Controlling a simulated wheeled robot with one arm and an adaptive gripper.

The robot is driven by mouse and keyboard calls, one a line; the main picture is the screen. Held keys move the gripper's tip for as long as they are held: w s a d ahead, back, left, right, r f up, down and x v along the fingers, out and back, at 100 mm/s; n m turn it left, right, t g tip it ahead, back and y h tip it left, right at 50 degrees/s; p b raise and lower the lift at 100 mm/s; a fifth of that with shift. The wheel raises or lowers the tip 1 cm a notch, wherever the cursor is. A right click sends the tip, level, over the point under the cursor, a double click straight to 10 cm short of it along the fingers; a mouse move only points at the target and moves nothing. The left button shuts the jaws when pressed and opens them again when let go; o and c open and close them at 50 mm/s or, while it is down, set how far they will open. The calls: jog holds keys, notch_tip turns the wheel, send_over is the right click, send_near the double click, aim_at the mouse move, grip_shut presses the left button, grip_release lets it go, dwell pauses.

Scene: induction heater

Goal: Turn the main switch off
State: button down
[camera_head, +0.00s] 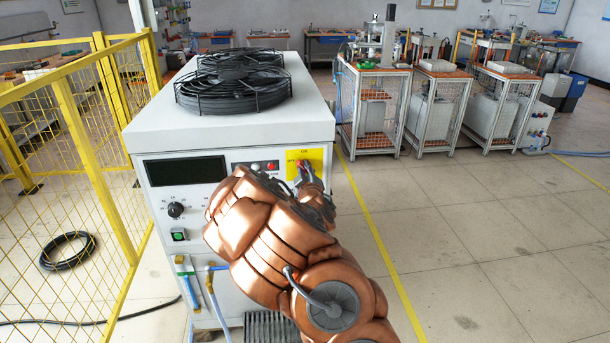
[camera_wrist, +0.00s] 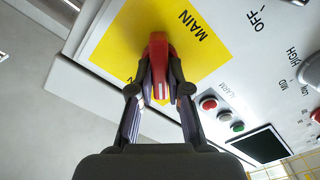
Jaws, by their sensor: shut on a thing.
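The main switch is a red handle (camera_wrist: 158,62) on a yellow plate (camera_wrist: 205,42) marked MAIN, seen in the wrist view. My gripper (camera_wrist: 159,85) is shut on the red handle, with a finger on each side of it. In the head view the yellow plate (camera_head: 316,158) is at the upper right of the white heater's front panel (camera_head: 185,238). My gripper (camera_head: 304,175) reaches that plate, and my copper-coloured arm covers much of the panel. The switch handle is mostly hidden there, and I cannot tell its set position for sure.
Small buttons (camera_wrist: 223,114) and a dark display (camera_wrist: 258,144) are beside the plate. Black fans (camera_head: 234,90) sit on the heater top. A yellow mesh fence (camera_head: 66,180) stands at left, with a coiled black hose (camera_head: 68,251) on the floor. Open floor (camera_head: 480,240) lies right.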

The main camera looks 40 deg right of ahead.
aim_at(303, 136)
jog(key=shift+f+n+b, duration=0.1)
jog(key=shift+n+b, duration=0.8)
jog(key=shift+b, duration=0.95)
jog(key=shift+w+n+b, duration=0.1)
jog(key=shift+n+b, duration=0.4)
jog(key=shift+b, duration=0.15)
jog(key=shift+r, duration=0.2)
jog(key=c, duration=1.1)
grip_release()
jog(key=shift+f, duration=0.1)
notch_tip(303, 136, up, 10)
jog(key=shift+r, duration=0.1)
